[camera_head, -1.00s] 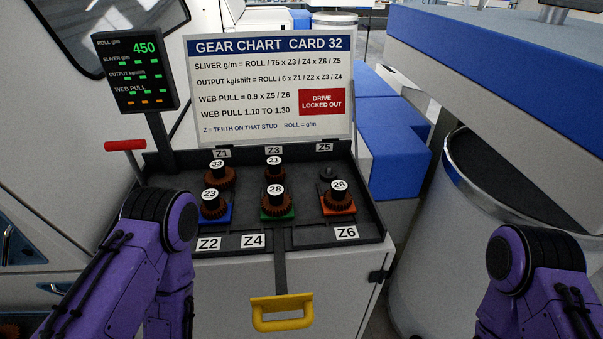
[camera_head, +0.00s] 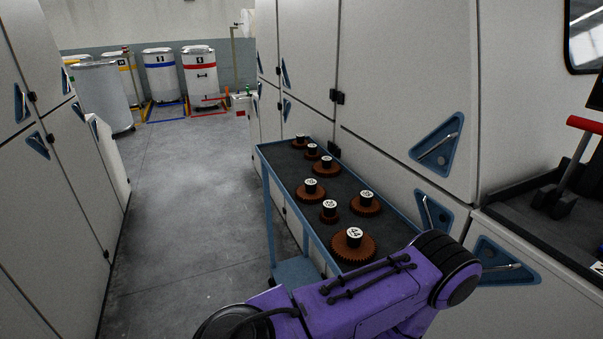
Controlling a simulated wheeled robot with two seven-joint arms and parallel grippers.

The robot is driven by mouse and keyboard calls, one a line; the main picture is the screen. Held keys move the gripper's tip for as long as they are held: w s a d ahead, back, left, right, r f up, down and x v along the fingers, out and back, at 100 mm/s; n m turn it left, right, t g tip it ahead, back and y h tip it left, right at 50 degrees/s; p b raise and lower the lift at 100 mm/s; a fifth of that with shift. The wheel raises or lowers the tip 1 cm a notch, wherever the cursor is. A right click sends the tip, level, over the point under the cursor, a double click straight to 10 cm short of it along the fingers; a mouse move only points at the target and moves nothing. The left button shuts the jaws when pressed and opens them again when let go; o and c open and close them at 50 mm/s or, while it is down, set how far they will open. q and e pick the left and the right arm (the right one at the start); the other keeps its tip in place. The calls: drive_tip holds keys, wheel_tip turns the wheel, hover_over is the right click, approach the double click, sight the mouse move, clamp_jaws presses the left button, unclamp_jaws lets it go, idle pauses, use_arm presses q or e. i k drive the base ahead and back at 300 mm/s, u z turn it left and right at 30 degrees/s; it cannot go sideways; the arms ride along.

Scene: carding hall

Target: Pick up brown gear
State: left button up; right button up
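Several brown gears of different sizes lie on a narrow blue-edged cart (camera_head: 290,196) with a dark top. Each has a black hub with a white numbered cap. The nearest and largest brown gear (camera_head: 352,246) is marked 44. A small brown gear (camera_head: 329,212) and a larger brown gear (camera_head: 365,203) lie just behind it. Another brown gear (camera_head: 311,190) is farther back, and smaller ones (camera_head: 326,164) sit toward the far end. My purple arm crosses the bottom of the view in front of the cart. Neither gripper's fingers are in view.
Light cabinets with blue triangular handles (camera_head: 438,146) line both sides. Grey floor (camera_head: 180,200) is clear along the aisle. White drums with blue (camera_head: 163,74) and red (camera_head: 200,77) bands stand at the back. A red-handled lever (camera_head: 584,125) and dark tray are at right.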

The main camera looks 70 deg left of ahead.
sight(364, 205)
drive_tip(key=u, duration=0.2)
drive_tip(key=k, duration=0.6)
drive_tip(key=u, duration=1.05)
drive_tip(key=i, duration=1.05)
drive_tip(key=u, duration=0.3)
